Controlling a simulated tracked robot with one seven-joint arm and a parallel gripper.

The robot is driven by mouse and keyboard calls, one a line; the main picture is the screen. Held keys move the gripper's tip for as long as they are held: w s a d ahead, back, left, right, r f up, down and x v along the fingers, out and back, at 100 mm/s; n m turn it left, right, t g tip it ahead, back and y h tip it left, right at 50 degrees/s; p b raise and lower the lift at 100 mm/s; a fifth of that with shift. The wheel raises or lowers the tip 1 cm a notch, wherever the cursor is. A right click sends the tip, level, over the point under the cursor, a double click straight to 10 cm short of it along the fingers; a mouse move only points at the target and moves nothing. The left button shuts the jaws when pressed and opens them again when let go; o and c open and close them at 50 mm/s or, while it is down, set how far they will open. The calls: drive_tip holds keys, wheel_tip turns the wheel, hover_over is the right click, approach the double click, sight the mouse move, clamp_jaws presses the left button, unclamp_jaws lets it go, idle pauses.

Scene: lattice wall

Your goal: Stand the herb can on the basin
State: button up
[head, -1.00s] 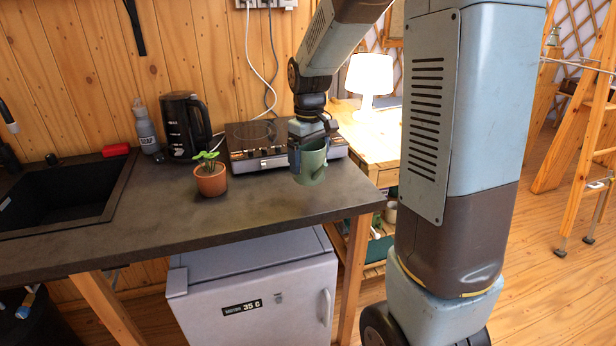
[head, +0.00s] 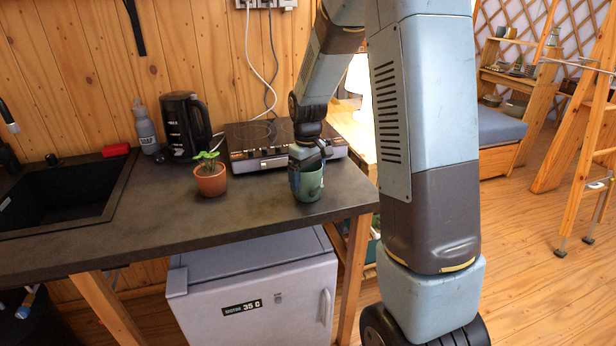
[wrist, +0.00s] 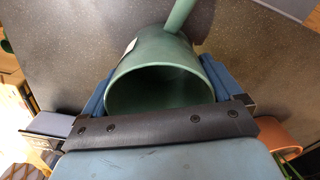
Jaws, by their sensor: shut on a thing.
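My gripper (head: 306,166) is shut on a green mug-like vessel (head: 308,183) with a handle, upright at the counter's right part. The wrist view shows the vessel's open mouth (wrist: 160,88) between blue fingers, with its handle pointing away. I cannot tell whether its bottom touches the counter. A terracotta pot with a leafy green plant (head: 210,180), possibly the herb can, stands upright to its left. The pot's orange rim also shows at the right of the wrist view (wrist: 287,135). The black sink basin (head: 60,195) is set into the counter at far left.
A two-plate hob (head: 270,140) stands behind my gripper. A black kettle (head: 186,125), a grey bottle (head: 145,128) and a red block (head: 116,150) stand at the back. The dark counter (head: 150,215) is clear between the sink and the pot.

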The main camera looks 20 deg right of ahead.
drive_tip(key=o, duration=1)
drive_tip(key=shift+f, duration=0.1)
